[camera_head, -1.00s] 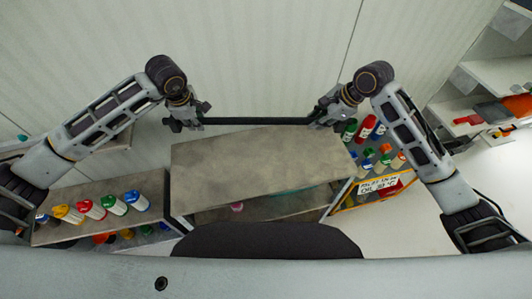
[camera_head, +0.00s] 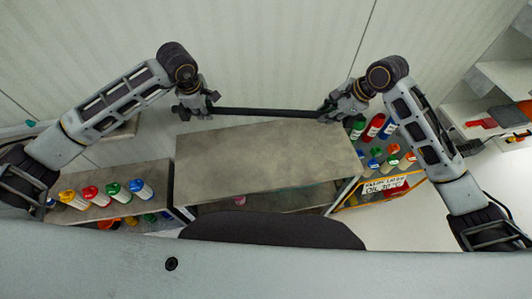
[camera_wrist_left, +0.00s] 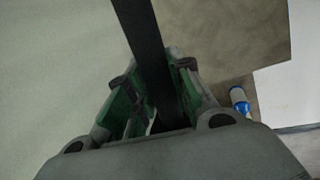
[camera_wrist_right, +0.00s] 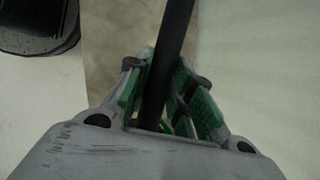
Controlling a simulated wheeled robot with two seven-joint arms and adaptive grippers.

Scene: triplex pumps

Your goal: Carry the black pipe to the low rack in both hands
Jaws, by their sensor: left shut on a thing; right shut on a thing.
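The black pipe (camera_head: 268,113) is held level between my two grippers, beyond the far edge of the grey rack top (camera_head: 268,165) in the head view. My left gripper (camera_head: 207,108) is shut around its left end. The left wrist view shows the pipe (camera_wrist_left: 142,35) running out between the green finger pads. My right gripper (camera_head: 330,110) is shut around its right end. In the right wrist view the pipe (camera_wrist_right: 170,60) passes between the green pads. The pipe parts inside the grippers are hidden. I cannot tell which surface is the low rack.
A lower shelf (camera_head: 110,178) with several coloured bottles stands at the left. More bottles (camera_head: 375,127) and a yellow-edged crate with a sign (camera_head: 385,187) stand right of the rack. White shelves (camera_head: 495,110) with red items are at the far right. A pale wall is behind.

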